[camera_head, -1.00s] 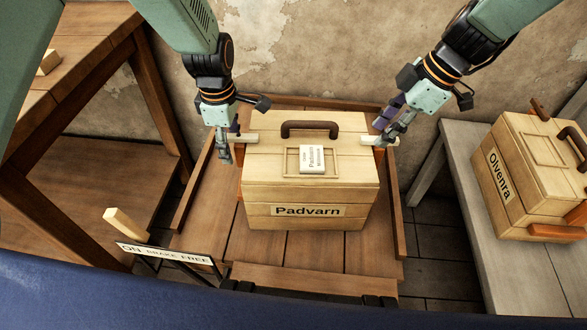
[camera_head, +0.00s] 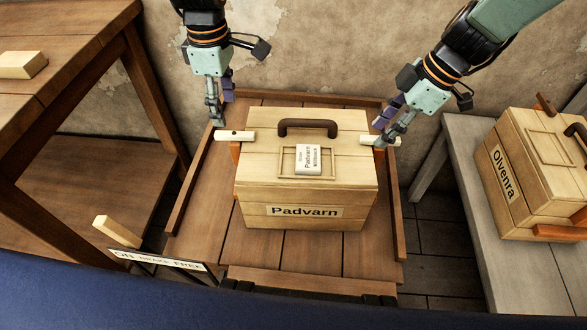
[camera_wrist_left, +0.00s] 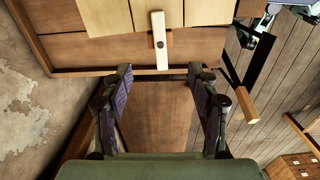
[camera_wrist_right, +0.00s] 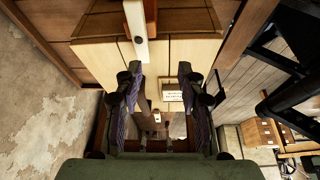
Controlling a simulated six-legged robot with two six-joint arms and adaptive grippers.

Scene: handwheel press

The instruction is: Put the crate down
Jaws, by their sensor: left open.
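The pale wooden crate labelled Padvarn (camera_head: 305,190) sits upright on the brown slatted cart bed (camera_head: 210,220). It has a dark top handle (camera_head: 308,124) and a pale bar handle on each side. My left gripper (camera_head: 218,112) is open and empty, above and behind the left bar handle (camera_head: 236,136). In the left wrist view that bar (camera_wrist_left: 159,40) lies beyond the open fingertips (camera_wrist_left: 160,76). My right gripper (camera_head: 386,134) is at the right bar handle (camera_head: 388,142). In the right wrist view its fingers (camera_wrist_right: 162,80) stand apart, with the bar (camera_wrist_right: 136,25) just beyond them.
A second crate labelled Olvenra (camera_head: 535,175) stands on a grey bench (camera_head: 455,170) at the right. A brown table (camera_head: 70,70) with a pale block (camera_head: 22,65) is at the left. A brake lever (camera_head: 115,230) and sign stand at the cart's front left.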

